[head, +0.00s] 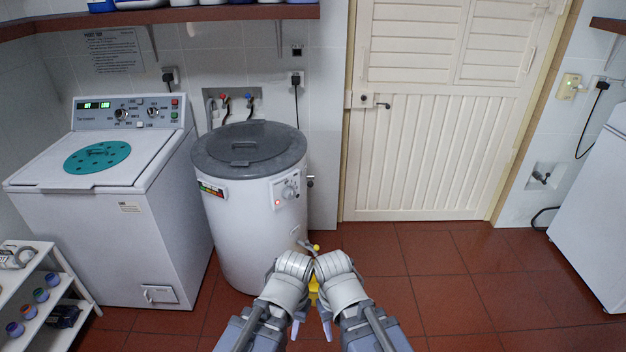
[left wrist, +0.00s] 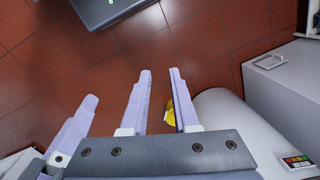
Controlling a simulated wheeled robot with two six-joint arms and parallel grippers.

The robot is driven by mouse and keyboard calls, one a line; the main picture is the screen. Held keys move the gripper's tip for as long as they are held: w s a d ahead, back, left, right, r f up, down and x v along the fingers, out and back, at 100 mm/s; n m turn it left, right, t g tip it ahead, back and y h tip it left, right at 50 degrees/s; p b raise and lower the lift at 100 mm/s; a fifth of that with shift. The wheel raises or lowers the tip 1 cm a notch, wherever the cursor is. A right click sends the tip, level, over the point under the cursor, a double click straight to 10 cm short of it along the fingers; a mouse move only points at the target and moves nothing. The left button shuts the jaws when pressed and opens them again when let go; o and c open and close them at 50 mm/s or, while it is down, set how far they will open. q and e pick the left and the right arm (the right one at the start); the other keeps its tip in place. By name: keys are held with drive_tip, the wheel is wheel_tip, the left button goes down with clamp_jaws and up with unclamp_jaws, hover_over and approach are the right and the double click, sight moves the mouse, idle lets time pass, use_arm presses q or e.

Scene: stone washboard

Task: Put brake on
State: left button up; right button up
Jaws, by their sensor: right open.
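A white cylindrical spin dryer (head: 235,225) with a grey lid stands left of centre in the head view. A small yellow-tipped lever (head: 314,248) sticks out low on its right side. A yellow part (head: 314,288) shows between my wrists, mostly hidden by them; a yellow piece also shows in the left wrist view (left wrist: 171,117), beside and partly behind one finger. My left gripper (left wrist: 160,72) has its fingers apart, with nothing clearly held. My right gripper (head: 327,329) is beside it, open, its fingers mostly hidden.
A washing machine (head: 110,215) stands left of the dryer, with a white shelf rack (head: 38,300) at lower left. A closed white door (head: 425,150) is behind. A white appliance (head: 595,220) stands at right. The red tiled floor (head: 450,290) is clear on the right.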

use_arm(q)
wheel_tip(320, 180, up, 15)
drive_tip(key=p, duration=1.4)
clamp_jaws()
drive_tip(key=shift+f, duration=0.25)
drive_tip(key=shift+w, duration=0.1)
